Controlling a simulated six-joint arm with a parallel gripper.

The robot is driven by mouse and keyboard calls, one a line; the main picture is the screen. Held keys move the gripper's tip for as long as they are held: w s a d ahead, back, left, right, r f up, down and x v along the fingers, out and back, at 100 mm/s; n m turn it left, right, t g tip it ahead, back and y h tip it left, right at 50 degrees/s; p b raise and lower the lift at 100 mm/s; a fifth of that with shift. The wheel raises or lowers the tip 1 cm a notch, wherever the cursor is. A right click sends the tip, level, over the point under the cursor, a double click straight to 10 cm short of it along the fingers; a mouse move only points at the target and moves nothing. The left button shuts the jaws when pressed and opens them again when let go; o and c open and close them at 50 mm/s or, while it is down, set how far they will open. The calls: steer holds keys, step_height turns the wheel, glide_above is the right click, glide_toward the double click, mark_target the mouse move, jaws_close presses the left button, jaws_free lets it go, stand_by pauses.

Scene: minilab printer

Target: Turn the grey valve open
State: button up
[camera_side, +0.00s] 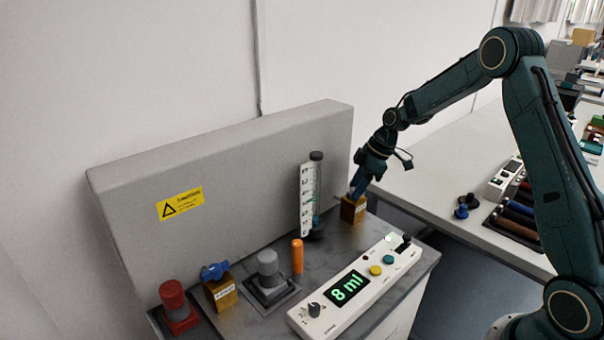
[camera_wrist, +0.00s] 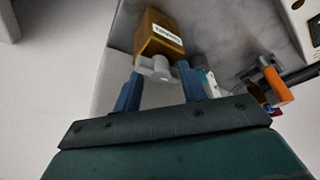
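The grey valve handle (camera_wrist: 157,68) sits on a brass-coloured block with a white label (camera_wrist: 160,38) in the wrist view. In the side view the block (camera_side: 352,210) stands at the right end of the bench, and the handle is hidden behind my fingers. My gripper (camera_side: 358,184) is tilted down at the top of this block. In the wrist view the blue fingers of my gripper (camera_wrist: 159,72) are apart, one on each side of the handle. I cannot tell whether they touch it.
A clear graduated column (camera_side: 312,195) stands just left of my gripper. A white control box (camera_side: 355,287) reads 8 ml. An orange cylinder (camera_side: 297,257), a grey knob (camera_side: 268,262), a blue valve (camera_side: 214,271) and a red knob (camera_side: 173,295) are further left. A grey panel (camera_side: 240,150) rises behind.

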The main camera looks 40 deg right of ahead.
jaws_close()
steer(key=shift+m, duration=0.4)
steer(key=m, duration=0.2)
steer(key=m+t+h, duration=0.1)
steer(key=m, duration=0.1)
steer(key=shift+a+h, duration=0.15)
steer(key=shift+h, duration=0.15)
steer(key=m+h, duration=0.1)
steer(key=m, duration=0.3)
steer(key=shift+a+m+h, duration=0.15)
steer(key=shift+m+h, duration=0.25)
steer(key=m+h, duration=0.1)
steer(key=m, duration=0.3)
steer(key=shift+a+m+h, duration=0.1)
steer(key=shift+m+h, duration=0.2)
steer(key=shift+h, duration=0.1)
steer(key=shift+w+r+m+g+h, duration=0.1)
steer(key=shift+m+g+h, duration=0.45)
steer(key=shift+m, duration=1.35)
